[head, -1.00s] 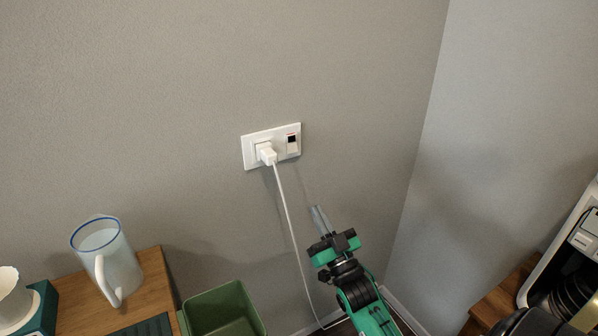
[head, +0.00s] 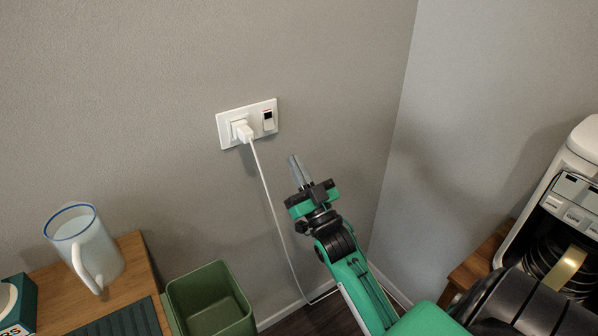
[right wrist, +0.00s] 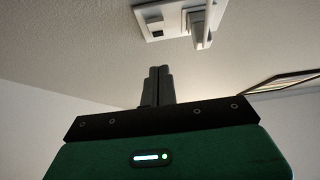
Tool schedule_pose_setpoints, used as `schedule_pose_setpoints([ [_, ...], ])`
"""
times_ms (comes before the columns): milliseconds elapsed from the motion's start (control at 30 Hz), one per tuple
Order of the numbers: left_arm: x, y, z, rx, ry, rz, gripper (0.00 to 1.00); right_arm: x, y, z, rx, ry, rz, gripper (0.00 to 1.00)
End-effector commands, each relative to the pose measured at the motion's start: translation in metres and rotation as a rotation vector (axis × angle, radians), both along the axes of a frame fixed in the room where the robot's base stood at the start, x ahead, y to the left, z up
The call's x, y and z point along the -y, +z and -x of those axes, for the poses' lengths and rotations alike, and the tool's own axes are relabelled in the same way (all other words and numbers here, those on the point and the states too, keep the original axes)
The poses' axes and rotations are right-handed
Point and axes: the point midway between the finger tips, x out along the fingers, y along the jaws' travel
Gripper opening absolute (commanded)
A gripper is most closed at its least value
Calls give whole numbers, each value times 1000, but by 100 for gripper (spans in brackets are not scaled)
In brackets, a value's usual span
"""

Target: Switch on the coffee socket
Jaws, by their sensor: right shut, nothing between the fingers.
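A white wall plate (head: 224,131) holds a plugged-in white plug (head: 243,131) on its left and a rocker switch (head: 268,121) on its right. The switch shows a dark patch near its top, a small red mark and a white lower part. In the right wrist view the switch (right wrist: 153,32) is beside the plug (right wrist: 200,30). My right gripper (head: 294,159) is shut and empty, below and slightly right of the switch, apart from it. Its closed fingers (right wrist: 158,72) point up toward the plate. My left gripper is not in view.
A white cable (head: 267,190) hangs from the plug, left of my right gripper. A green bin (head: 208,270) and a pitcher (head: 100,255) on a wooden top (head: 132,250) are at lower left. A coffee machine (head: 575,195) stands at right, past the wall corner.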

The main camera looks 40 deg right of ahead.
Motion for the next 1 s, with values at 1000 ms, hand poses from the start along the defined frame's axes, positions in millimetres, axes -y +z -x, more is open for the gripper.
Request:
schedule_pose_setpoints([
  [1000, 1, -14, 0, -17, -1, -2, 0, 5, 32, -87, -1, 0, -1, 0],
])
